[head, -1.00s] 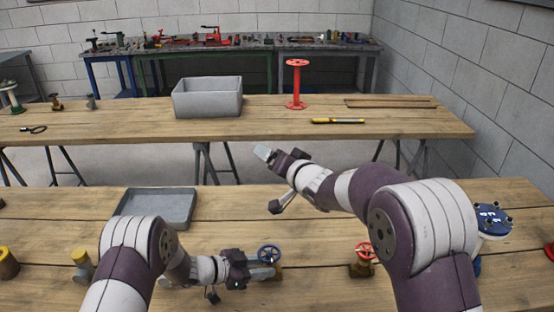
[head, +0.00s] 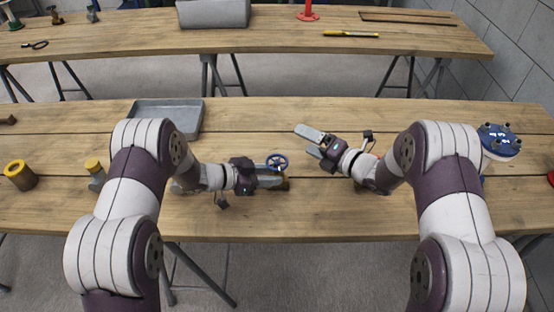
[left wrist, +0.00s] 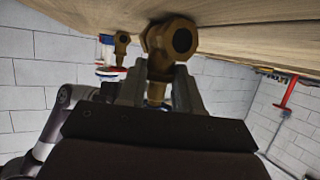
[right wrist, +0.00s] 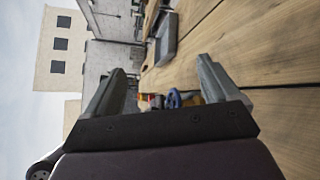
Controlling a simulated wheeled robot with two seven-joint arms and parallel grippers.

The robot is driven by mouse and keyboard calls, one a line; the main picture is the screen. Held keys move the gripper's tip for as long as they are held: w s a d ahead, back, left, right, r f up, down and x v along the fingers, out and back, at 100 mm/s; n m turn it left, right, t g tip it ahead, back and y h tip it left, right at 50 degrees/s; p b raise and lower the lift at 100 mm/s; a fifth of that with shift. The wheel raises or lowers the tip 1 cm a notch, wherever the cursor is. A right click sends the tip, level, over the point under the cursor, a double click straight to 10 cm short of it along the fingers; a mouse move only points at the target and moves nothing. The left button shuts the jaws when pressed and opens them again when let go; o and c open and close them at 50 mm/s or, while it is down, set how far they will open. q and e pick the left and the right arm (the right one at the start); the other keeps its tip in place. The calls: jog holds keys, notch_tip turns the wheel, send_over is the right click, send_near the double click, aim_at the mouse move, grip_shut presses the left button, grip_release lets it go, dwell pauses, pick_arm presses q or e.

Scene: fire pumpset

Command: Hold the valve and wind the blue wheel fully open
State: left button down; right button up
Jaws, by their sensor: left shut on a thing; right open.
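The brass valve (head: 284,184) with the blue wheel (head: 277,161) on top is on the near bench. My left gripper (head: 272,181) is shut on the valve just below the wheel. In the right wrist view the blue wheel (right wrist: 174,98) shows between the open fingers, some distance ahead.
A grey tray (head: 165,118) lies at the back left of the near bench. Yellow-topped parts (head: 20,175) stand at the left. A blue flanged piece (head: 499,140) stands at the right. A red-wheeled valve (left wrist: 110,72) is mostly hidden by my right arm in the head view. Bench between is clear.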

aim_at(278, 162)
jog(key=s+d+f+n+g+y, duration=0.1)
jog(key=s+f+n+y, duration=0.25)
jog(key=s+n, duration=0.85)
jog(key=w+a+n, duration=0.1)
jog(key=w+a, duration=0.2)
jog(key=w+a+n, duration=0.1)
jog(key=w+a, duration=0.2)
jog(key=w+a+f+n, duration=0.1)
jog(key=w+a, duration=0.2)
jog(key=shift+w+a, duration=0.2)
jog(key=shift+a, duration=0.15)
